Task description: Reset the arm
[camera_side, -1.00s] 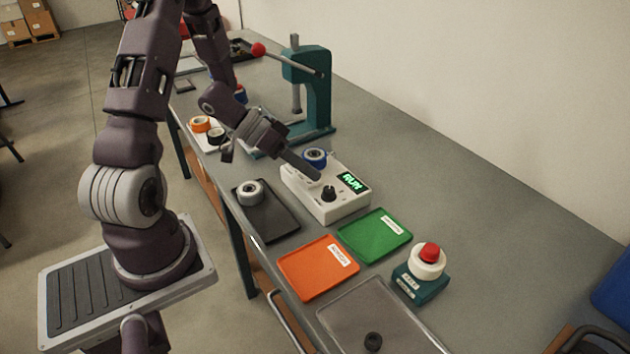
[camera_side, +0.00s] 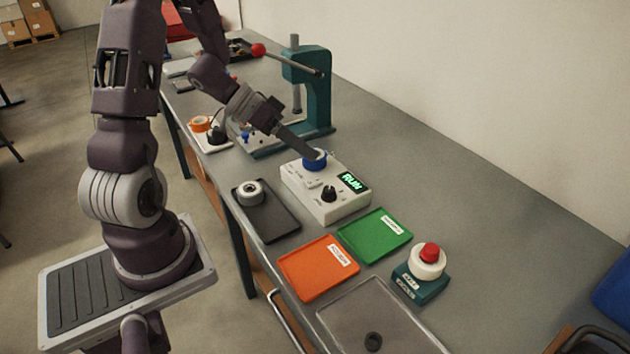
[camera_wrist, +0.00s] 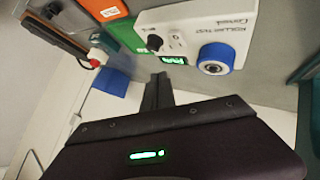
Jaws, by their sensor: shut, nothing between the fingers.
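My gripper (camera_side: 306,148) is shut and empty. In the side view its fingertips are at the blue-based roller (camera_side: 316,160) on the white tester box (camera_side: 325,190), partly covering it; I cannot tell whether they touch. The box's small screen (camera_side: 352,182) reads RUN in green. In the wrist view the shut fingers (camera_wrist: 158,92) point toward the tester box (camera_wrist: 200,28), with the blue-rimmed roller (camera_wrist: 215,58) to their right and a visible gap between.
A black tray (camera_side: 275,218) holds a grey roller. Orange (camera_side: 315,275) and green (camera_side: 375,238) trays, a red-buttoned stand (camera_side: 425,270) and a metal tray (camera_side: 385,320) lie nearer. A teal press (camera_side: 318,90) stands behind my gripper. The bench's right side is clear.

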